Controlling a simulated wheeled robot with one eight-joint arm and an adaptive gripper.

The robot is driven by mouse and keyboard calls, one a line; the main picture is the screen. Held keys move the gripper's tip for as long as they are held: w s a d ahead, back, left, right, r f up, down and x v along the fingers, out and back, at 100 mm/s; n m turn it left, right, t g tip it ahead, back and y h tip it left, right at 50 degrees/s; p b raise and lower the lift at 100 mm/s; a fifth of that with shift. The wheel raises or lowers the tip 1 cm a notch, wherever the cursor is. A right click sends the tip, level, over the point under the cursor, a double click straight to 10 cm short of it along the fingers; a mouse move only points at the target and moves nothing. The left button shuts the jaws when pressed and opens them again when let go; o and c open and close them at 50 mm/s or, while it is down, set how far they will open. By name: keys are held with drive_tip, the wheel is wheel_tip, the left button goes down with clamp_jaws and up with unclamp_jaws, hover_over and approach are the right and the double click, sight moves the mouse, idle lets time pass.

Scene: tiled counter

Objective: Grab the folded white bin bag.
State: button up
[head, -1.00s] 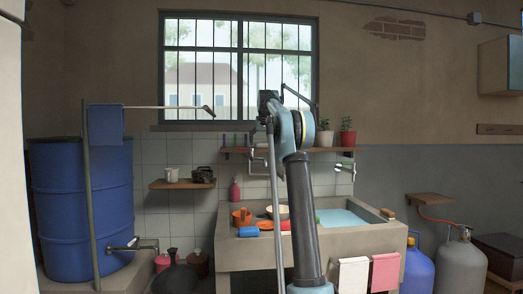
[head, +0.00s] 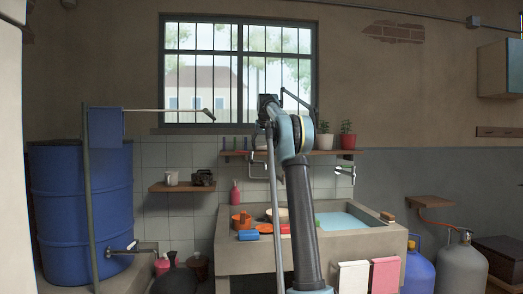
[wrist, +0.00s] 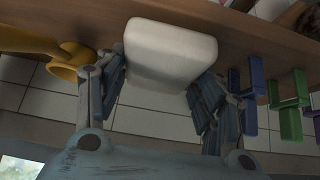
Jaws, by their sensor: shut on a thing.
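The folded white bin bag (wrist: 170,55) is a pale, rounded block in the upper middle of the wrist view, at the wooden shelf (wrist: 225,45). My gripper (wrist: 160,85) has one finger on each side of it and is shut on it. I cannot tell whether the bag still touches the shelf.
A yellow object (wrist: 75,62) is close beside the left finger in the wrist view. Blue (wrist: 248,100), green (wrist: 288,105) and purple (wrist: 302,90) pieces stand close on the right. Below the shelf is a sink (head: 345,240); potted plants (head: 348,137) stand on the shelf's right.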

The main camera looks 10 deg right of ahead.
wheel_tip(320, 180, up, 7)
drive_tip(key=shift+r, duration=0.1)
drive_tip(key=shift+w+r, duration=0.2)
drive_tip(key=shift+r, duration=0.35)
drive_tip(key=shift+s+r, duration=0.1)
drive_tip(key=shift+r, duration=0.5)
